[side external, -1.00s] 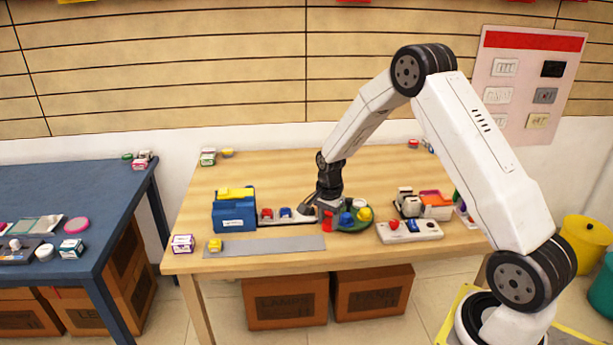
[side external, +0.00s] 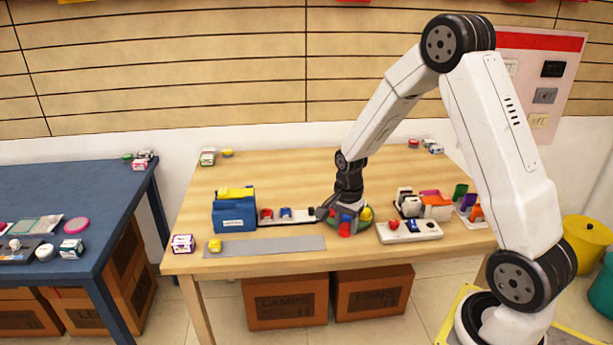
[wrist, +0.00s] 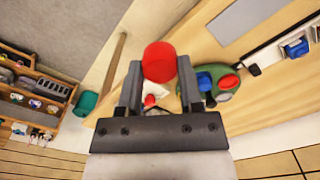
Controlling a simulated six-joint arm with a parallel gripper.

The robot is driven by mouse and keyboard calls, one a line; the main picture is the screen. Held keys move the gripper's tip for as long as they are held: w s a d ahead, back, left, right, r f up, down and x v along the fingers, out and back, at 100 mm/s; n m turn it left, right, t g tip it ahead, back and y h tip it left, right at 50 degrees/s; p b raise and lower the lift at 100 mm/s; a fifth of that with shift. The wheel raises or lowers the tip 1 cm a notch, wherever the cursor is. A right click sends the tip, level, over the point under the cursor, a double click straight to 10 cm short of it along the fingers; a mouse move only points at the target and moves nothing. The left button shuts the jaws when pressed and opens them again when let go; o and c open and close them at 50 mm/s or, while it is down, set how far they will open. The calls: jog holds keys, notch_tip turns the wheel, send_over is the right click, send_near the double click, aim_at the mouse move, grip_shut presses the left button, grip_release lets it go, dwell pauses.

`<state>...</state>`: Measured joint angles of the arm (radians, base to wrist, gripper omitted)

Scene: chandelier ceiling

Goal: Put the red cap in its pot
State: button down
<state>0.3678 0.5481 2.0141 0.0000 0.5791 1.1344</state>
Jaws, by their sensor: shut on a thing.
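The red cap (wrist: 160,62) is held between the two fingers of my gripper (wrist: 160,78) in the wrist view. In the side view, the red cap (side external: 344,230) shows below my gripper (side external: 346,212), which is over or beside the round green tray (side external: 364,228). The green tray (wrist: 238,70) lies right of the gripper in the wrist view, with a blue piece (wrist: 204,82) and a red piece (wrist: 228,81) on it. A yellow piece (side external: 366,213) also shows there in the side view. I cannot tell which piece is the cap's pot.
A pale strip with red (side external: 267,214) and blue (side external: 285,213) pieces lies left of the tray, beside a blue box (side external: 234,213). A white control box (side external: 410,232) stands close on the right. The grey mat (side external: 265,246) in front is mostly clear.

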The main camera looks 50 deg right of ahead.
dwell(0.4)
jog(key=w+d+f, duration=0.3)
jog(key=w+d, duration=1.2)
jog(key=d, duration=0.2)
jog(key=shift+w+m, duration=0.35)
jog(key=shift+m, duration=0.05)
jog(key=shift+a, duration=0.1)
jog(key=shift+f, duration=2.35)
jog(key=shift+f, duration=1.1)
dwell(1.5)
jog(key=shift+c, duration=0.9)
grip_release()
